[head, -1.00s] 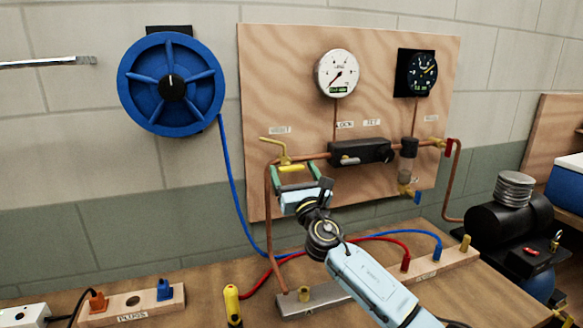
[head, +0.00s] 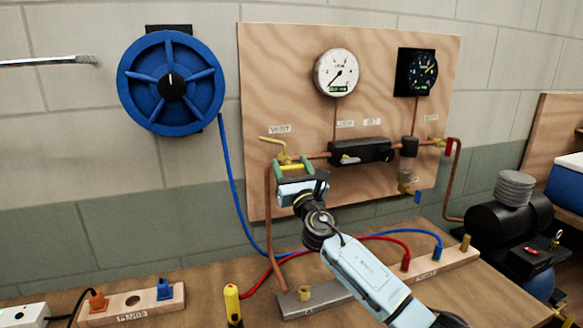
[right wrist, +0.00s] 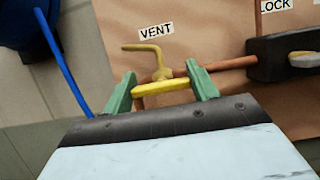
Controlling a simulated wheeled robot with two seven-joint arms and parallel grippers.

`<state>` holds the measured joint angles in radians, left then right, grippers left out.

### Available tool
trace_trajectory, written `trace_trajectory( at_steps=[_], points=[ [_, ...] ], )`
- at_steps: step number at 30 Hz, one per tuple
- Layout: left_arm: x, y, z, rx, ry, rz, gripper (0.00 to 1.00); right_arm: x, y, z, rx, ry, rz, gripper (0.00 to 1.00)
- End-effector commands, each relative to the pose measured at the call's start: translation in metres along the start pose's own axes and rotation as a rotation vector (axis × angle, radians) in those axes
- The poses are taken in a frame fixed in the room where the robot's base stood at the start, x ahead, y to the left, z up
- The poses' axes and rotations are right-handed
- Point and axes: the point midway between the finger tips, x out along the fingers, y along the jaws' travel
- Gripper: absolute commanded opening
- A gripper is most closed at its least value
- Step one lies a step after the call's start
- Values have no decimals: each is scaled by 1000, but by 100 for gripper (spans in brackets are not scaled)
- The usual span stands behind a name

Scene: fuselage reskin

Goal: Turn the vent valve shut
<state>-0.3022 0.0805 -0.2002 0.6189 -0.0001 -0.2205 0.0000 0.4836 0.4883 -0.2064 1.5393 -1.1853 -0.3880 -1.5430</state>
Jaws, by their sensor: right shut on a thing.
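The vent valve is a yellow brass fitting (head: 284,158) on the copper pipe, below the VENT label on the wooden panel. A bent yellow spout (right wrist: 146,48) rises from it to the left. Its yellow handle (right wrist: 163,87) lies crosswise, slightly tilted, between the two green fingers of my right gripper (right wrist: 161,88). My right gripper (head: 292,168) is shut on the handle, with one finger at each end. In the head view the gripper partly covers the handle. My left gripper is not in view.
A black block (head: 360,151) sits on the pipe to the right, with two gauges, one white (head: 336,73) and one black (head: 421,74), above. A blue hose reel (head: 171,85) is on the wall at left. Hoses and a manifold bar (head: 340,293) lie below on the bench.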

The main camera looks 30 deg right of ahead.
Motion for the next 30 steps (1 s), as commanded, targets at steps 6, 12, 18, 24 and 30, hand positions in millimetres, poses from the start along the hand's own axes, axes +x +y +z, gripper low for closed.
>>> trace_trajectory(
  at_steps=[6,12,18,24,30],
  points=[
    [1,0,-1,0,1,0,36,0,0,0,47,0,-18,35],
    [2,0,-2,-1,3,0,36,0,0,0,158,0,-64,35],
    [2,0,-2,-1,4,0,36,0,0,0,323,0,-133,35],
    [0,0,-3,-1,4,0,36,0,-1,0,500,0,-205,35],
    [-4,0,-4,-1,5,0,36,0,-2,0,675,0,-279,35]
  ],
)
